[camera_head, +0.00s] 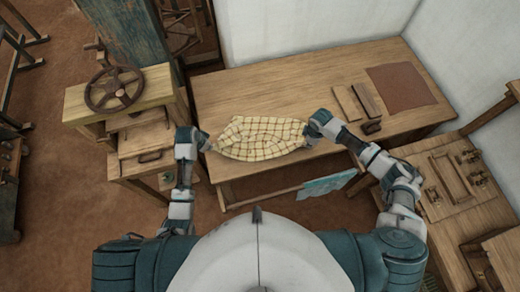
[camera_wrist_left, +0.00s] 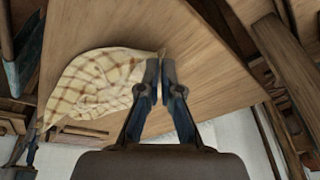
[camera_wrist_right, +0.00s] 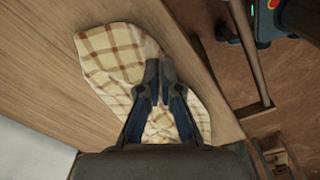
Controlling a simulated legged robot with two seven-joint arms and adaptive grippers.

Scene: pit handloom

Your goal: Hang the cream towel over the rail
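The cream towel (camera_head: 258,138), checked with brown lines, is spread and wrinkled between my two grippers, over the wooden table. My left gripper (camera_head: 207,143) is at its left end; in the left wrist view the fingers (camera_wrist_left: 162,66) are shut on a tapered corner of the towel (camera_wrist_left: 95,85). My right gripper (camera_head: 307,131) is at its right end; in the right wrist view the fingers (camera_wrist_right: 160,68) are shut on the towel (camera_wrist_right: 112,55), which shows on both sides of them. A wooden rail (camera_head: 268,196) runs along the table's front, below the towel.
A blue cloth (camera_head: 327,185) hangs on the right part of the rail. The table (camera_head: 225,95) carries wooden blocks (camera_head: 357,103) and a brown sheet (camera_head: 400,87) at right. A stand with a wheel (camera_head: 114,89) is at left, and a wooden bench (camera_head: 455,180) at right.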

